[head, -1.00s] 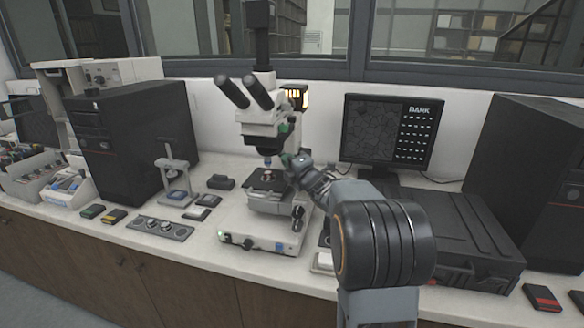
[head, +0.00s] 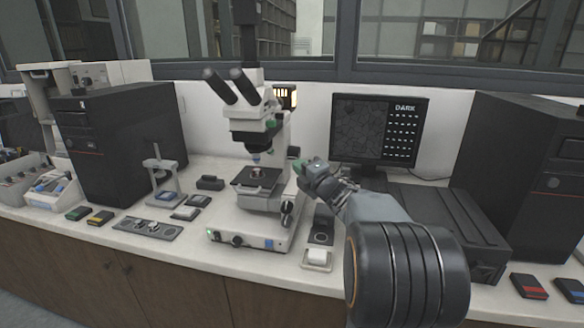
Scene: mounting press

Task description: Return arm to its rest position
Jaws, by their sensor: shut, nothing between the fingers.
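My gripper (head: 301,166) is shut and empty at the end of my grey arm. It is just right of the microscope column, at about the height of the stage, and my wrist is behind it to the right. I cannot tell whether the fingertips touch the microscope. The white microscope (head: 254,150) stands upright on the bench with black eyepieces. A small round specimen (head: 258,173) sits on its black stage.
A monitor (head: 376,130) reading DARK stands behind my arm. A low black case (head: 455,225) and a tall black tower (head: 535,170) stand to the right. A small mounting press (head: 158,172) and several small boxes are left of the microscope.

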